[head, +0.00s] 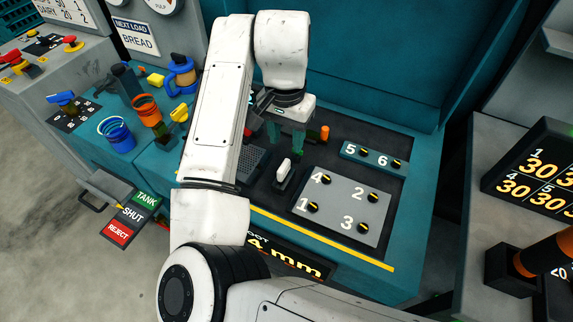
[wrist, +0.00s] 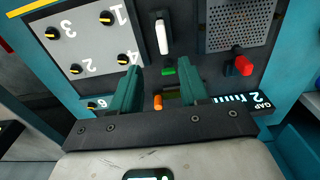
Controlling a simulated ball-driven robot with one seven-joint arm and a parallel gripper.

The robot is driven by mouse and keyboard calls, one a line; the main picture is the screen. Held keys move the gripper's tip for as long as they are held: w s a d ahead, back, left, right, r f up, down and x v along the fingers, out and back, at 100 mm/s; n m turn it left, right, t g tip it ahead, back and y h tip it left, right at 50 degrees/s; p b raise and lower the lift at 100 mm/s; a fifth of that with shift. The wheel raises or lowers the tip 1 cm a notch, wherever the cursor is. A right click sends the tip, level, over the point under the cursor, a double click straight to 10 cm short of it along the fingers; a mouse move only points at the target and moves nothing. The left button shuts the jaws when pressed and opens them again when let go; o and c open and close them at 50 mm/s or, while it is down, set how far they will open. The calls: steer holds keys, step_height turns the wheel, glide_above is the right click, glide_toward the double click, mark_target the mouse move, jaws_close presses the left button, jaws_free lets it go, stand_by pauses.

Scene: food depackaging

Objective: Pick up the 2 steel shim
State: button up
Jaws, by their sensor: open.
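No piece is plainly recognisable as a steel shim in either view. A grey plate (head: 333,214) carries black-and-yellow knobs numbered 1 to 4; the knob by the 2 (head: 373,198) also shows in the wrist view (wrist: 75,69). In the wrist view a "GAP 2" scale (wrist: 240,99) lies beyond the right finger. My gripper (head: 286,143) hangs over the dark panel behind the white-handled lever (head: 284,168). Its two green fingers are apart in the wrist view (wrist: 160,65), with nothing held between them. A small green part (wrist: 168,71) shows between the fingertips, below them.
An orange peg (head: 324,132) stands just right of the gripper. A teal plate numbered 5 and 6 (head: 373,157) lies further right.

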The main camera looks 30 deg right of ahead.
mark_target(283, 165)
steer(key=shift+w+a, duration=0.1)
steer(key=shift+a, duration=0.35)
steer(key=shift+f, duration=0.3)
step_height(283, 165, down, 10)
steer(key=shift+p, duration=0.9)
jaws_close()
